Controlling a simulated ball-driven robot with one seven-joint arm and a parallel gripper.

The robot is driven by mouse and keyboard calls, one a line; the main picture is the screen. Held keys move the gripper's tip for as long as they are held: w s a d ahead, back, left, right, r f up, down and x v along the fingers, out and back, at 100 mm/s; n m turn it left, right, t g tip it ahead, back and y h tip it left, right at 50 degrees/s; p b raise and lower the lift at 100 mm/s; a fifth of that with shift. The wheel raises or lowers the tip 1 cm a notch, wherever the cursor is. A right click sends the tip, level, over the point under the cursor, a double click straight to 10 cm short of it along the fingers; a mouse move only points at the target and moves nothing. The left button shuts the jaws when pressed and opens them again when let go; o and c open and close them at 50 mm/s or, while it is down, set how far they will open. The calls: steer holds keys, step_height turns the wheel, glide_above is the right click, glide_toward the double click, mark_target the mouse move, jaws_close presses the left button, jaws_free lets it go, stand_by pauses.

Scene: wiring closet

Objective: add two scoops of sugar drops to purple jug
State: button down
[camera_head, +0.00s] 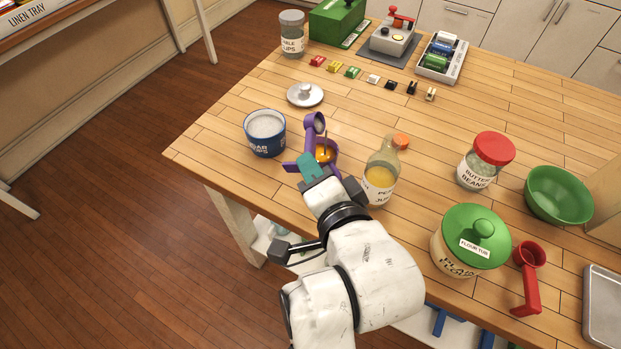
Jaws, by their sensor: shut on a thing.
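The purple jug (334,161) stands near the table's left front edge, with something orange-yellow inside, partly hidden by my gripper. My gripper (311,169) is shut on a purple scoop (309,140), whose round cup is at the upper end, beside or above the jug. I cannot tell what the cup holds or whether scoop and jug touch. The blue sugar drops tub (265,146) stands open to the left, filled with pale contents; its label is only partly readable. A pale lid with a knob (305,95) lies behind it.
A bottle of yellow juice (381,177) stands close to my gripper's right. Farther right are a red-lidded jar (480,170), green bowl (558,195), green-lidded flour tub (462,259) and red scoop (527,280). Small coloured pieces line the back.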

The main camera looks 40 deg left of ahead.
steer(key=shift+w+d+f+m+t+y+b, duration=0.1)
steer(key=shift+d+f+m+t+y+b, duration=0.1)
steer(key=shift+f+m+t+y+b, duration=1.15)
steer(key=shift+w+d+f+m+t+y+b, duration=0.15)
steer(key=shift+m+y+b, duration=0.7)
steer(key=shift+m+b, duration=1.35)
steer(key=shift+d+f+m+t+y+b, duration=0.25)
steer(key=shift+f+m+t+y+b, duration=0.75)
steer(key=shift+b, duration=1.35)
steer(key=shift+r+m+g, duration=0.15)
steer(key=shift+m+g, duration=0.1)
steer(key=shift+g, duration=0.05)
steer(key=shift+w, duration=0.15)
